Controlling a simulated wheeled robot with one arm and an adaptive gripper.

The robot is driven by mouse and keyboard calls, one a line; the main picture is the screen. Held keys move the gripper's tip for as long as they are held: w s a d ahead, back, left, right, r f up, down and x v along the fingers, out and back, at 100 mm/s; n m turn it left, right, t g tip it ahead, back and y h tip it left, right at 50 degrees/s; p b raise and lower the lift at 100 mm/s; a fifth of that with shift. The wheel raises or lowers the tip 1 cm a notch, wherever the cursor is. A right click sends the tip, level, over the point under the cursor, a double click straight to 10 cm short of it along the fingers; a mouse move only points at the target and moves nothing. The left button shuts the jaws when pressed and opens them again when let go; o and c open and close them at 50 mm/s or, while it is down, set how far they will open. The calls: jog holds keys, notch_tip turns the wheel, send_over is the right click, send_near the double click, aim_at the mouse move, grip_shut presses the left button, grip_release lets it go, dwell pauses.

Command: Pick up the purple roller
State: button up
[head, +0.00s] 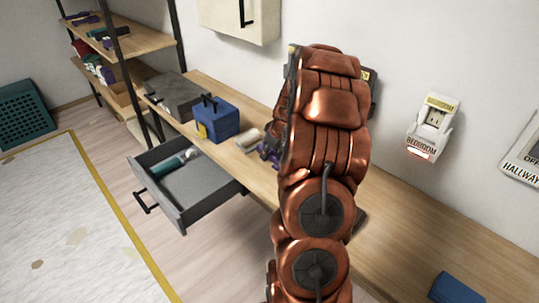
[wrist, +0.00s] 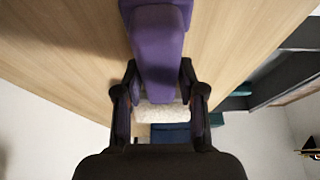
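The purple roller has a purple handle (wrist: 160,40) and a pale fuzzy sleeve (wrist: 160,115) in the wrist view. The handle runs from the top edge down between the two fingers of my gripper (wrist: 159,72). One finger is close on each side of it; I cannot tell whether they press on it. In the head view the pale sleeve (head: 248,139) shows on the wooden bench, left of my arm. A bit of purple (head: 267,152) shows beside it. My arm hides most of the handle and gripper there.
A blue box (head: 213,120) and a grey case (head: 174,97) stand on the bench (head: 430,220) beyond the roller. An open grey drawer (head: 190,185) juts out below, holding a teal-handled item. Shelves (head: 125,45) stand at the back left. The bench is mostly clear to the right.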

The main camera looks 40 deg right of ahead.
grip_shut()
jog(key=shift+r+b, duration=0.55)
jog(key=shift+r, duration=1.25)
jog(key=s+a+b, duration=0.1)
jog(key=s+a, duration=0.1)
jog(key=a, duration=0.5)
jog(key=s+a+r+b, duration=0.1)
jog(key=a, duration=0.7)
jog(key=shift+s+a+r, duration=0.25)
jog(key=shift+s+a, duration=0.05)
jog(key=shift+s, duration=0.1)
